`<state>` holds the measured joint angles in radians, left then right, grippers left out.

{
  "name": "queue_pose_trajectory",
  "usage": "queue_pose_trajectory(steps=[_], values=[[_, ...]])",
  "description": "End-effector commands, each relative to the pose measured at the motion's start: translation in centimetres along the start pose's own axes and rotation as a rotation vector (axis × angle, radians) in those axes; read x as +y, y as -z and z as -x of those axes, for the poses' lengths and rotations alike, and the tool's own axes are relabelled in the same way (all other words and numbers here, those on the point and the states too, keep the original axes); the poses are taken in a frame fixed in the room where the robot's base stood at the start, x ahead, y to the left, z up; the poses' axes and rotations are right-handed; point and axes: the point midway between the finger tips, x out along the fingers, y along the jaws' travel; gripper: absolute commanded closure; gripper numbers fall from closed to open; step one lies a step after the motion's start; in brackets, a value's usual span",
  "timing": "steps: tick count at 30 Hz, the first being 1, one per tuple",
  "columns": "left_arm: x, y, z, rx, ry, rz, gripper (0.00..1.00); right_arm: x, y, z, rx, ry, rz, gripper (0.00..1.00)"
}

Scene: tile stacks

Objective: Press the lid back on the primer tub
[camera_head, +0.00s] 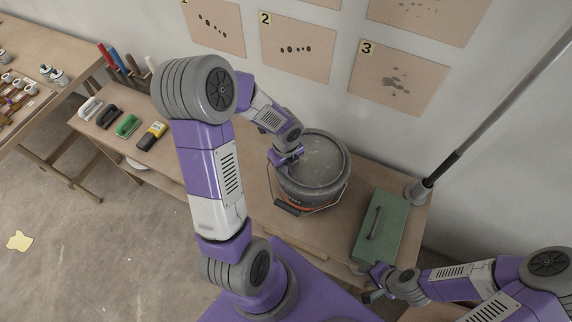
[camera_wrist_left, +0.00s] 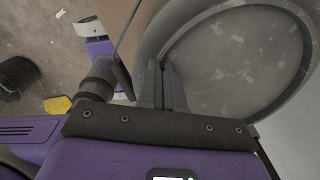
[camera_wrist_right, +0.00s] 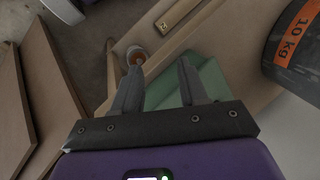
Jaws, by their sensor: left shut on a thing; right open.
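The primer tub (camera_head: 305,192) is a dark grey bucket with an orange band and a wire handle. It stands on the wooden bench; its orange "10 kg" label (camera_wrist_right: 292,32) shows in the right wrist view. The round grey speckled lid (camera_head: 320,158) lies over its mouth; I cannot tell whether it is seated all round. My left gripper (camera_head: 291,160) is shut on the lid's rim at the left side, also seen close up in the left wrist view (camera_wrist_left: 163,80). My right gripper (camera_wrist_right: 158,75) is open and empty, by the front end of the green case.
A green case (camera_head: 380,232) with a dark handle lies right of the tub. A metal pole (camera_head: 470,130) stands behind it. Brushes and a yellow-black tool (camera_head: 152,136) lie at the bench's left. The bench between them and the tub is partly hidden by my left arm.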

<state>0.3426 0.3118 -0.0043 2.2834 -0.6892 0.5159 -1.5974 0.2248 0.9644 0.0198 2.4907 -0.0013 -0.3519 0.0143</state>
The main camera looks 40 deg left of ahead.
Motion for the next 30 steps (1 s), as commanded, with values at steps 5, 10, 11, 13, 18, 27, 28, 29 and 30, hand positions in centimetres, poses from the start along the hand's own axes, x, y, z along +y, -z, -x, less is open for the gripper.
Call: queue_pose_trajectory(steps=[5,10,11,13,18,27,28,29,30], values=[[-0.02,-0.01,0.02,0.000,0.001,0.000,0.92,0.00,0.00,0.01,0.000,0.000,0.000,0.57],[-0.02,-0.01,0.03,0.000,0.001,0.000,0.66,0.00,0.00,0.01,0.000,0.000,0.000,0.57],[-0.02,-0.01,0.03,0.000,0.001,0.000,0.65,0.00,0.00,0.01,0.000,0.000,0.000,0.57],[-0.02,-0.01,0.03,0.000,0.001,0.000,0.65,-0.01,0.00,0.01,0.000,0.000,0.000,0.57],[0.01,0.00,0.01,0.000,0.000,0.000,0.56,0.00,0.00,0.01,0.000,0.000,0.000,0.57],[0.00,0.00,0.02,0.000,0.000,0.000,0.48,-0.01,0.00,0.01,0.000,0.000,0.000,0.57],[0.00,0.00,0.04,0.000,0.000,0.000,0.48,-0.01,0.00,0.03,0.000,0.000,0.000,0.57],[0.00,0.00,0.09,0.000,0.000,0.000,0.48,-0.03,0.00,0.07,0.000,0.000,0.000,0.57],[0.00,0.00,0.19,0.000,0.000,0.000,0.48,-0.06,-0.01,0.16,0.000,0.000,0.000,0.57]])
